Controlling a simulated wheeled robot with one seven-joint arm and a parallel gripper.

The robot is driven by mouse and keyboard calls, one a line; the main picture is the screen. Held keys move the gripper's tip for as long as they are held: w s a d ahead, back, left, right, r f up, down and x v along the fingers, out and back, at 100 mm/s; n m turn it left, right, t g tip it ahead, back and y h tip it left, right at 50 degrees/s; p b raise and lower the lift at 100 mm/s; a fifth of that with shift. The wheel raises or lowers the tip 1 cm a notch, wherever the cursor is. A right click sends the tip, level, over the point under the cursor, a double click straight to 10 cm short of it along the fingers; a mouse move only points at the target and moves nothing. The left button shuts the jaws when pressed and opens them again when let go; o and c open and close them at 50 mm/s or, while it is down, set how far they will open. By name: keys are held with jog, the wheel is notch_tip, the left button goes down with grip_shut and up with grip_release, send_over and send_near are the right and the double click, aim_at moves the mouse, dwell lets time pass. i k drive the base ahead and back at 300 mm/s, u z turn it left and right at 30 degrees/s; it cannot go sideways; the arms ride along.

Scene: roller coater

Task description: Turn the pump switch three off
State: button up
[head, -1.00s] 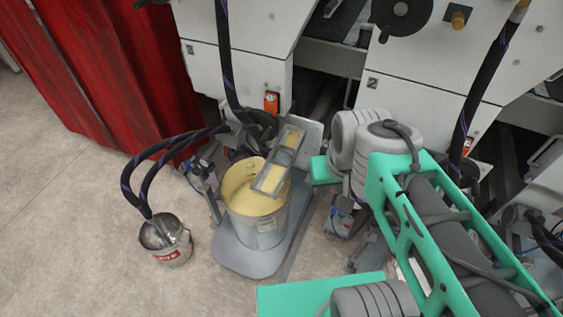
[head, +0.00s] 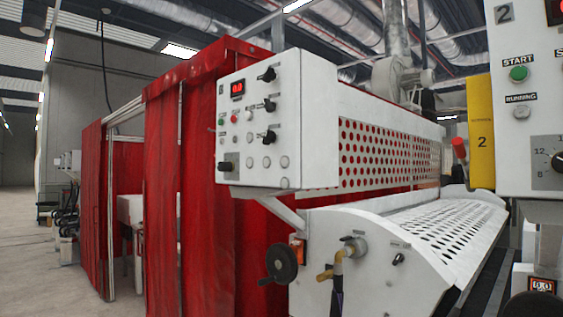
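My gripper and arm are not in view in the head view. A white control box (head: 300,162) is left of centre in front of red curtains. Its face has a red digital display (head: 238,88), several black rotary knobs, one of them at the top (head: 266,74), and small buttons. An orange-red switch (head: 299,251) sits low on the machine's white side, below the box. I cannot tell which control is pump switch three, or read any switch's position.
A black handwheel (head: 280,265) and a brass pipe fitting (head: 340,262) stick out beside the orange-red switch. A second panel (head: 527,100) marked 2 stands at the right edge. Open floor (head: 35,275) lies at the left.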

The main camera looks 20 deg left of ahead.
aim_at(270, 136)
jog(key=u, duration=0.2)
jog(key=k, duration=0.25)
jog(key=u, duration=3.9)
jog(key=i, duration=0.15)
jog(key=z, duration=2.05)
jog(key=i, duration=1.9)
jog(key=z, duration=0.35)
